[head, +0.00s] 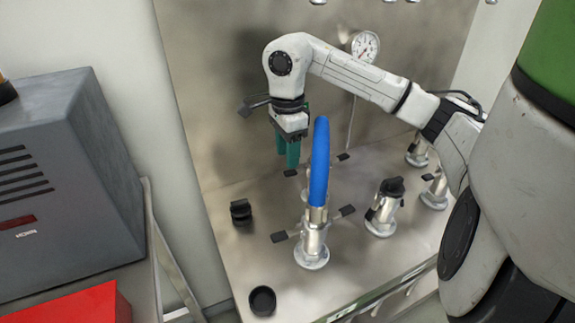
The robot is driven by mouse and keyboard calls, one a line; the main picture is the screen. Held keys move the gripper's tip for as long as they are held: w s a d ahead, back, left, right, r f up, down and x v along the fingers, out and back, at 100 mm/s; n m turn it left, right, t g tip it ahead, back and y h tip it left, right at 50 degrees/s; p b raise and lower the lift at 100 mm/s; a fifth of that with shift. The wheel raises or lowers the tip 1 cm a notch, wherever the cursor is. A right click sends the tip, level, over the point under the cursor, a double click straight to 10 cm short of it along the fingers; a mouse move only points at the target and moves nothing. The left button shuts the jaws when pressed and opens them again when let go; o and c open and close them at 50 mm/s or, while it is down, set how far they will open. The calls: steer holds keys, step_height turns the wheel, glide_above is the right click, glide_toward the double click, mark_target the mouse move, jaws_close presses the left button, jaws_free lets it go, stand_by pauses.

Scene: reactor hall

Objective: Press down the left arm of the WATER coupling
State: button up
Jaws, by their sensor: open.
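A silver coupling (312,243) stands upright on the steel bench with a blue hose (320,160) fitted in its top. No WATER label is readable. My gripper (288,164) points down with teal fingers, open and empty, behind and above the left arm and left of the hose. It appears apart from the coupling. The hose hides part of what stands behind it.
Another capped coupling (383,210) and more fittings (433,190) stand to the right. Dark paddles (290,172) show behind the hose. Loose black caps (241,211) (262,300) sit on the left. A gauge (364,46) hangs on the back panel. A grey box (70,180) stands far left.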

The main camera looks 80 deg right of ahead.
mark_target(287, 173)
steer(key=shift+f, duration=2.35)
jaws_close()
